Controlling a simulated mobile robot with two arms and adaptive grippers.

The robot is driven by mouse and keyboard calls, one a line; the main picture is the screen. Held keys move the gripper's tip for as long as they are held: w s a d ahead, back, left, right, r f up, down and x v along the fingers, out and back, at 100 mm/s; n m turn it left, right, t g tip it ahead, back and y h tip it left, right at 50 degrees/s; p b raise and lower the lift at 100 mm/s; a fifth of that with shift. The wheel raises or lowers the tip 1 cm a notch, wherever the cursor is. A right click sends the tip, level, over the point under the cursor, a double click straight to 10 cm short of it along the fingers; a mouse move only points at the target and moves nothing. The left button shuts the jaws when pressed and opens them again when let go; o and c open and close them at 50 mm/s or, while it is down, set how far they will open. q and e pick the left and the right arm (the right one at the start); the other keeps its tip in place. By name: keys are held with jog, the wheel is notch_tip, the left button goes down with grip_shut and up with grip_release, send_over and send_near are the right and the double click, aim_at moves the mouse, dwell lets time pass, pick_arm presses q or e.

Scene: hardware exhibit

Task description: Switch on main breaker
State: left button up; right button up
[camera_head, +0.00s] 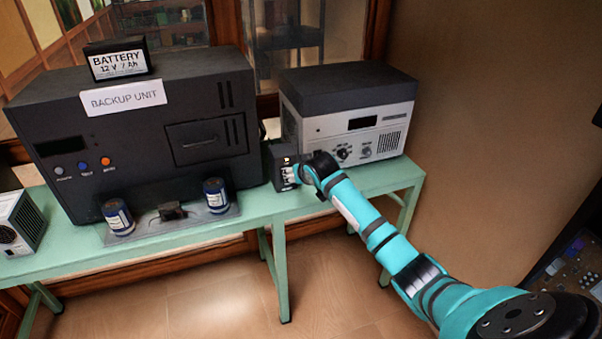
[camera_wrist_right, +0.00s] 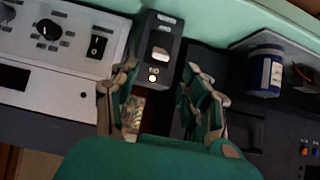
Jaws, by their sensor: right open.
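A small black breaker box (camera_head: 276,158) stands on the green table between the large black backup unit and the grey-white unit. A small orange light shows on its front in the head view. In the wrist view the breaker box (camera_wrist_right: 166,34) has a pale switch (camera_wrist_right: 160,53) and a bright round lamp (camera_wrist_right: 152,77). My right gripper (camera_head: 292,171) is in front of the box. In the wrist view my right gripper (camera_wrist_right: 162,80) is open, with one finger on each side of the box's front and nothing held. Contact cannot be told. My left gripper is not in view.
The backup unit (camera_head: 130,125) carries a battery (camera_head: 118,60) on top. Two blue-and-white cylinders (camera_head: 118,217) (camera_head: 215,195) stand before it on a plate. The grey-white unit (camera_head: 345,122) has a knob and a black rocker switch (camera_wrist_right: 97,46). The green table (camera_head: 395,172) is clear at its right end.

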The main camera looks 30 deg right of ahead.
jog(key=shift+v, duration=2)
jog(key=s+a+f+n+g, duration=0.15)
jog(key=s+f, duration=0.45)
jog(key=f, duration=0.6)
jog(key=s+a+f+g+y, duration=0.15)
jog(key=s+f, duration=0.45)
jog(key=f, duration=0.7)
jog(key=s+a+f+n+g+h, duration=0.1)
jog(key=s+a+f+g, duration=0.1)
jog(key=s+f, duration=0.75)
jog(key=s+a+f+n+g, duration=0.1)
jog(key=s+a+f, duration=0.3)
jog(key=s, duration=0.8)
jog(key=s+a+f+g+y, duration=0.1)
jog(key=s+a+f, duration=0.3)
jog(key=s+f, duration=0.5)
jog(key=s+a+f+n+g+y, duration=0.1)
jog(key=s+a+f, duration=0.3)
jog(key=s, duration=1.1)
notch_tip(320, 180, down, 4)
jog(key=shift+s+a+r+n+g, duration=0.25)
jog(key=shift+s+n+g, duration=0.15)
jog(key=shift+g, duration=0.2)
